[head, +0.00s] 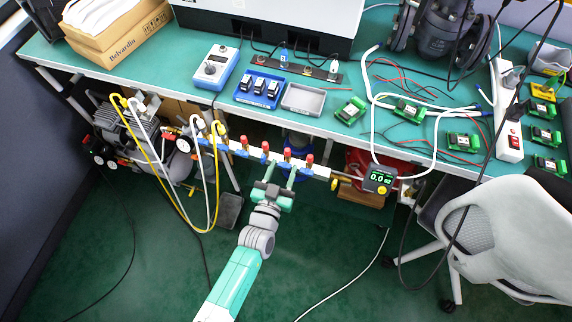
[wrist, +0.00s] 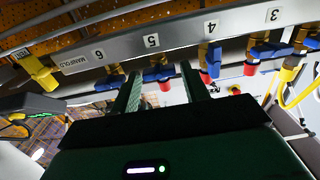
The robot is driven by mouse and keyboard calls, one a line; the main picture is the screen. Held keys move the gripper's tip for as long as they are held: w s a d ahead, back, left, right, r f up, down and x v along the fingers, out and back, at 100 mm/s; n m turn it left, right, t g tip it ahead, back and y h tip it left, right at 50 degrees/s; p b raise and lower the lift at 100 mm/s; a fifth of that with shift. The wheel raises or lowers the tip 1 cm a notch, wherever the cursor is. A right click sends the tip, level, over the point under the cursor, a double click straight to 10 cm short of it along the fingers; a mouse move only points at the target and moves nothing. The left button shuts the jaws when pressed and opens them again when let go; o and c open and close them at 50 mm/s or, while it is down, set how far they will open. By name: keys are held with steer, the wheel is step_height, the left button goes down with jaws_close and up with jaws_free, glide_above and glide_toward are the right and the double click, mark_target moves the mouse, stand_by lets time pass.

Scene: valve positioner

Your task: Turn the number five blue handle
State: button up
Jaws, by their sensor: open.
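The number five blue handle (wrist: 158,74) hangs below the label 5 on the grey manifold bar (wrist: 190,32), with a red fitting beside it. In the head view, the matching valve (head: 287,157) is near the bar's right end. My gripper (wrist: 160,70) is open, with one finger on each side of this handle in the wrist view. I cannot tell whether either finger touches it. In the head view, my gripper (head: 281,172) is just in front of the bar, and its fingertips partly hide the valves.
The number four blue handle (wrist: 209,57) is close to my right finger, and the number six blue handle (wrist: 110,80) is close to the left. A yellow valve (wrist: 40,72) is at the bar's end. The workbench (head: 400,150) overhangs behind. Open green floor (head: 150,270) lies in front.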

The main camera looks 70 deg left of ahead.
steer(key=shift+x, duration=1.05)
steer(key=c, duration=0.7)
steer(key=shift+r+m+p, duration=0.25)
steer(key=shift+m+p, duration=0.55)
steer(key=shift+f+m, duration=0.2)
steer(key=shift+m, duration=0.5)
steer(key=o, duration=0.7)
steer(key=shift+d, duration=0.1)
